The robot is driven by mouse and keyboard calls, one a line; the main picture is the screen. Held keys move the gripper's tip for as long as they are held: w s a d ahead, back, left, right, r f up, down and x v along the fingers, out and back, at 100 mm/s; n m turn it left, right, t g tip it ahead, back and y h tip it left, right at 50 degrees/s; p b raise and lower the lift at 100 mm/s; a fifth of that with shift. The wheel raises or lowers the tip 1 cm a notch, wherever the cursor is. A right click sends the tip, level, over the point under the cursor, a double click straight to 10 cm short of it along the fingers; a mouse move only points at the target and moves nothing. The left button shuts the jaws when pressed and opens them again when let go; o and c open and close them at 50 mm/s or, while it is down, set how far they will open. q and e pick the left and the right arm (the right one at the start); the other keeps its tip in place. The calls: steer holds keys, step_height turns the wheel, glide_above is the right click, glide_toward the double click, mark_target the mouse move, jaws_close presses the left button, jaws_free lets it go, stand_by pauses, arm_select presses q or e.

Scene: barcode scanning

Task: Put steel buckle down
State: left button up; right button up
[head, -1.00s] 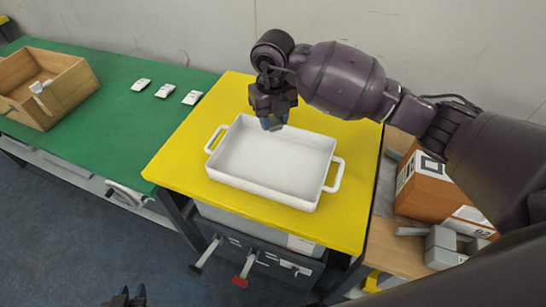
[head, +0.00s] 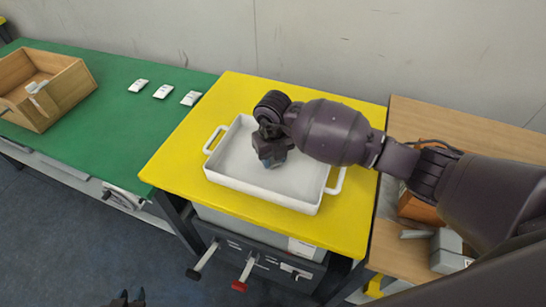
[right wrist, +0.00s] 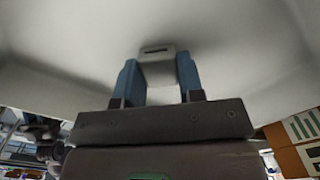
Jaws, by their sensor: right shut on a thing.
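The steel buckle (right wrist: 160,72) is a pale grey piece with a dark slot near its far end. My right gripper (right wrist: 159,82) is shut on it, with a blue finger on each side. In the head view my right gripper (head: 271,164) is over the inside of the white tray (head: 258,194), and the buckle is hidden there. The wrist view shows the tray's pale floor close behind the buckle; I cannot tell whether they touch. My left gripper (head: 131,296) shows only its dark fingertips at the bottom edge, apart and empty.
The tray stands on a yellow table (head: 225,100). To the left, a green table (head: 110,110) holds an open wooden box (head: 62,95) and 3 small white pieces (head: 163,91). A wooden surface (head: 480,125) with boxes is on the right.

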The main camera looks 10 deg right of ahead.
arm_select(q)
steer(key=shift+f, duration=0.1)
arm_select(e)
steer(key=shift+f, duration=0.3)
steer(key=o, duration=0.9)
steer(key=shift+r, duration=0.1)
steer(key=shift+r, duration=0.35)
arm_select(q)
steer(key=shift+s+a+r+p, duration=0.1)
steer(key=shift+r+p, duration=0.5)
steer(key=shift+p, duration=0.05)
arm_select(e)
step_height(320, 180, up, 12)
steer(key=shift+f, duration=0.25)
steer(key=shift+f, duration=0.1)
